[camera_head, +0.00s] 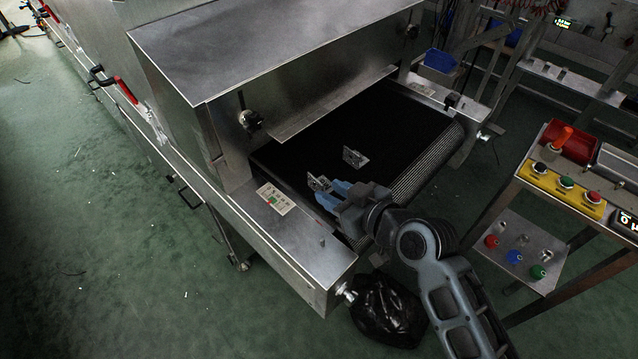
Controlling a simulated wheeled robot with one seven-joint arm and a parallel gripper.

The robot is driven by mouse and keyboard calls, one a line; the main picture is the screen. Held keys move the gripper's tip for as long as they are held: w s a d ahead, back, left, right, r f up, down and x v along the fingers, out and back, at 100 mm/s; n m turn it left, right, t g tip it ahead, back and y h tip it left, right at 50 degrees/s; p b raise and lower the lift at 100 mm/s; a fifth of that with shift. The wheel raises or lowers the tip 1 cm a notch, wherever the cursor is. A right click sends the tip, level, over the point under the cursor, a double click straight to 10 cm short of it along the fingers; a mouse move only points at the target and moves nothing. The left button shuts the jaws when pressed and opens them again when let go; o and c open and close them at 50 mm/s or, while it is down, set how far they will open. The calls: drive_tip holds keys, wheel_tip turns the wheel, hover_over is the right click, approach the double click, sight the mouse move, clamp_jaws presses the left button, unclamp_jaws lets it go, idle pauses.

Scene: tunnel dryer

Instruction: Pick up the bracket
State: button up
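A small silvery metal bracket (317,183) is at the tips of my gripper, over the near left part of the black conveyor belt. A second similar bracket (356,157) lies on the belt farther in, apart from my gripper. My gripper (325,191) has blue fingers, reaches in over the belt's near side and points left. The fingers look spread, with the near bracket just ahead of or between their tips. I cannot tell whether they touch it or whether it rests on the belt.
The steel dryer hood (270,50) overhangs the belt (400,125) at the back. A metal side ledge with a label plate (275,198) borders the belt on the left. A button stand (565,185) and red bin (570,142) are at right. A black bag (388,308) lies below.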

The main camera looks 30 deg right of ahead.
sight(318, 181)
drive_tip(key=x, duration=0.4)
drive_tip(key=p+x, duration=0.1)
drive_tip(key=x, duration=0.1)
drive_tip(key=shift+w+d, duration=0.3)
drive_tip(key=shift+w, duration=0.1)
clamp_jaws()
